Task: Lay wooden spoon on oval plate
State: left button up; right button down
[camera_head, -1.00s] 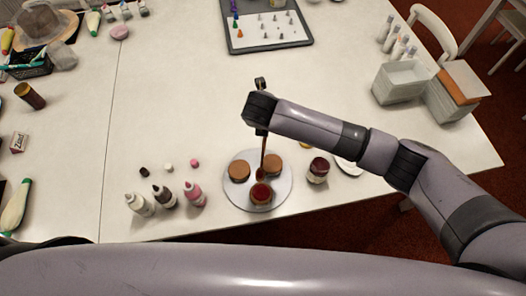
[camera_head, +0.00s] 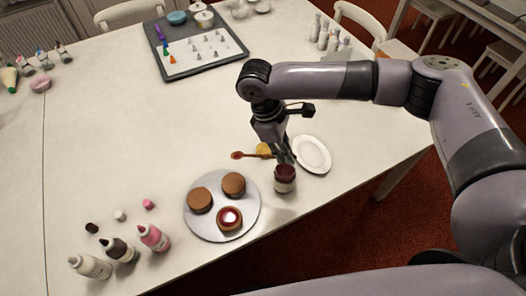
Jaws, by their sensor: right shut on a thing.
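The wooden spoon (camera_head: 252,155) is reddish brown and lies about level, its bowl end pointing left. My right gripper (camera_head: 284,155) is shut on its handle and holds it above the table, behind the jam jar. The fingertips are small and partly dark against the jar. The white oval plate (camera_head: 313,154) lies empty on the table just right of the gripper, near the right table edge. The spoon is apart from the plate. My left gripper is not in view.
A jar of dark red jam (camera_head: 285,179) stands close below the gripper. A grey turntable (camera_head: 222,215) carries three small cakes, one topped red. Several squeeze bottles (camera_head: 153,237) stand at the front left. The table's middle left is clear.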

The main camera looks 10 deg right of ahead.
jog(key=s+d+r+m+g+y+b, duration=0.1)
jog(key=s+d+m+y+b, duration=0.1)
jog(key=s+d+m, duration=0.35)
jog(key=w+d+f+m, duration=0.1)
jog(key=w+d+f, duration=0.1)
jog(key=d+f, duration=0.2)
jog(key=w+d+f+m+t, duration=0.1)
jog(key=d+f, duration=0.3)
jog(key=f, duration=0.5)
jog(key=w+d+f+m+t+y+b, duration=0.1)
jog(key=w+d+f, duration=0.3)
jog(key=f, duration=0.3)
jog(key=shift+d+f+m, duration=0.2)
jog(key=shift+d+m, duration=0.05)
jog(key=shift+f, duration=0.4)
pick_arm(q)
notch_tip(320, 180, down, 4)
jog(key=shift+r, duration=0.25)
pick_arm(e)
jog(key=shift+s, duration=0.1)
jog(key=c, duration=1.6)
grip_release()
